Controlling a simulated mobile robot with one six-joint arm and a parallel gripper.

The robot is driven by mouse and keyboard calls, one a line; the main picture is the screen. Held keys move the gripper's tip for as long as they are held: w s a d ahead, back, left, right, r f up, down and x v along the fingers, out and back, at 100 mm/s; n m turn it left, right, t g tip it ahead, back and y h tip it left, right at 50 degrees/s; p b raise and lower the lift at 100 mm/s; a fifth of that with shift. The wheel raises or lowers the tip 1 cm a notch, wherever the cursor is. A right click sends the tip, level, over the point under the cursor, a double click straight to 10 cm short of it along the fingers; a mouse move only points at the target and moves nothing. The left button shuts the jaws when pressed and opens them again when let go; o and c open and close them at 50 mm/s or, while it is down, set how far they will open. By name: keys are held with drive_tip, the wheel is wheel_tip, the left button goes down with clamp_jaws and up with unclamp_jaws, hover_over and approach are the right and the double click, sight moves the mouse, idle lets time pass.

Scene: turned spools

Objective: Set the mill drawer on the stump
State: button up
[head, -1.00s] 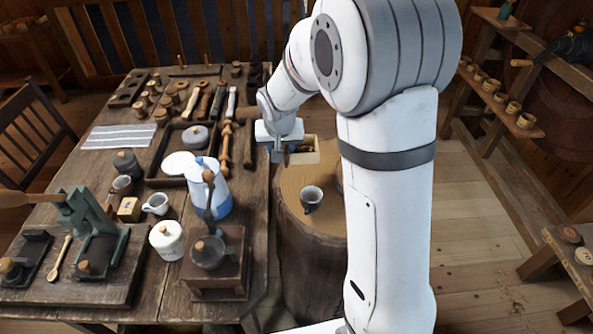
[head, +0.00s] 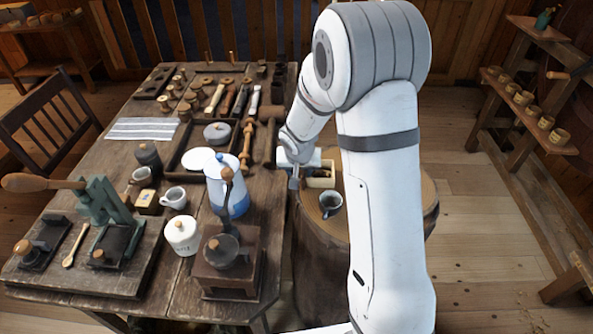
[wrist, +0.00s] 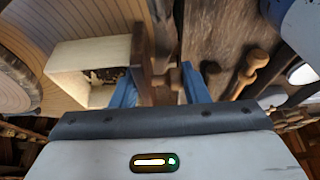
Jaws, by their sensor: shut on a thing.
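The mill drawer is a small pale wooden box (head: 321,177) with a dark front, at the back left of the stump (head: 318,262) in the head view. The drawer also shows in the wrist view (wrist: 85,62), with its open inside visible. My gripper (head: 294,180) is shut on its dark front, between the blue fingers (wrist: 160,90) in the wrist view. The drawer looks level and close to the stump top; I cannot tell whether it touches. My arm hides much of the stump top.
Shelves (head: 520,105) stand at the right.

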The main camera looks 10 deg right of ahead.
drive_tip(key=shift+f, duration=0.2)
drive_tip(key=o, duration=1.2)
drive_tip(key=shift+r, duration=0.1)
drive_tip(key=shift+o, duration=0.2)
drive_tip(key=shift+r, duration=0.15)
drive_tip(key=shift+r, duration=0.3)
drive_tip(key=d+v, duration=0.1)
drive_tip(key=v, duration=1)
drive_tip(key=s+d+r+n+g, duration=0.1)
drive_tip(key=s+r, duration=0.3)
drive_tip(key=s, duration=0.8)
drive_tip(key=s+d+r+n, duration=0.1)
drive_tip(key=s+d+r, duration=0.1)
drive_tip(key=s, duration=0.9)
drive_tip(key=shift+s+d+r+g+y, duration=0.4)
drive_tip(key=shift+r, duration=0.5)
